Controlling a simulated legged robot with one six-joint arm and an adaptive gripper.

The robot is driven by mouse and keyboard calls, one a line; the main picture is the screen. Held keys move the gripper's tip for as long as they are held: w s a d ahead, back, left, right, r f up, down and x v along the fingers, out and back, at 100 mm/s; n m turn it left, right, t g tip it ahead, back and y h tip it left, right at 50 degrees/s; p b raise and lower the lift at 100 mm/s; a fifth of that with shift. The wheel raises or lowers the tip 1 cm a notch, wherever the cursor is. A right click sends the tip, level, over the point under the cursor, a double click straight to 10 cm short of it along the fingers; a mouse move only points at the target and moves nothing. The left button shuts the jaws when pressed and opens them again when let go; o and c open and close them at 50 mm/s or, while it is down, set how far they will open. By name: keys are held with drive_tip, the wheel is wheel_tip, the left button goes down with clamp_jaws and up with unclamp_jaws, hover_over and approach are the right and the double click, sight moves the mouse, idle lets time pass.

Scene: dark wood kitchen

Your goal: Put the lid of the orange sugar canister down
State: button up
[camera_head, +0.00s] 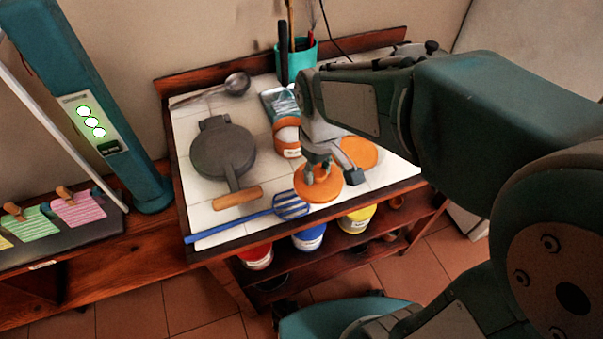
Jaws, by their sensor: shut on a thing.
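My gripper (322,173) points down over the front right of the white tiled worktop (240,235). It is shut on an orange round lid (314,190), which lies roughly flat under the fingers. I cannot tell whether the lid touches the tiles or hangs just above them. A second orange disc (361,150) lies on the tiles to the right, partly behind the gripper.
A blue slotted turner (245,228) lies along the front edge, its head close to the held lid. A dark round pan (222,152) with a wooden handle, a ladle (236,85) and a teal utensil cup (299,60) stand further back. Red, blue and yellow containers (356,219) sit on the shelf below.

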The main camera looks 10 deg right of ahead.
sight(304, 182)
drive_tip(key=w+f, duration=0.1)
drive_tip(key=f, duration=0.1)
drive_tip(key=w+a+f, duration=0.1)
drive_tip(key=f, duration=0.1)
drive_tip(key=shift+w, duration=0.3)
drive_tip(key=shift+w+a+f, duration=0.35)
drive_tip(key=shift+f, duration=0.2)
drive_tip(key=f, duration=0.3)
drive_tip(key=shift+w+a+f, duration=0.1)
drive_tip(key=shift+w+a, duration=0.05)
drive_tip(key=shift+a, duration=0.15)
drive_tip(key=shift+d+f, duration=0.15)
drive_tip(key=shift+f, duration=0.15)
drive_tip(key=o, duration=0.9)
